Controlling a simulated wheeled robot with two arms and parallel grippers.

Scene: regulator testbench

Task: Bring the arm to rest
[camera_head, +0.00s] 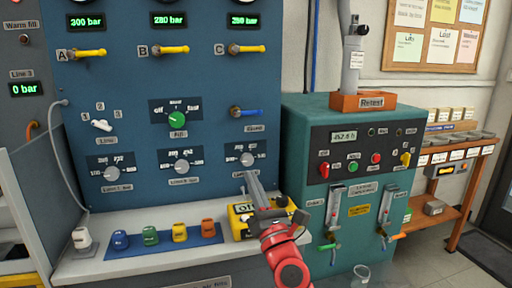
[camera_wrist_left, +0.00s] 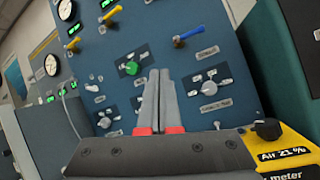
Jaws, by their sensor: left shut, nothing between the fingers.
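My left arm (camera_head: 285,262), red at the wrist, reaches up from the bottom of the head view. My left gripper (camera_head: 250,177) points toward the blue panel, its grey fingers in front of the lower right knob. In the left wrist view the fingers of the left gripper (camera_wrist_left: 160,75) lie together with nothing between them. The wrist partly hides a yellow air meter (camera_head: 240,222) on the shelf; the meter also shows at the lower right of the left wrist view (camera_wrist_left: 288,152). My right gripper is in neither view.
The blue panel (camera_head: 215,100) carries yellow levers, a blue lever (camera_head: 246,112), a green knob (camera_head: 176,119) and grey knobs. Coloured blocks stand on a blue mat (camera_head: 165,242) on the shelf. A teal test cabinet (camera_head: 300,130) stands close on the right.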

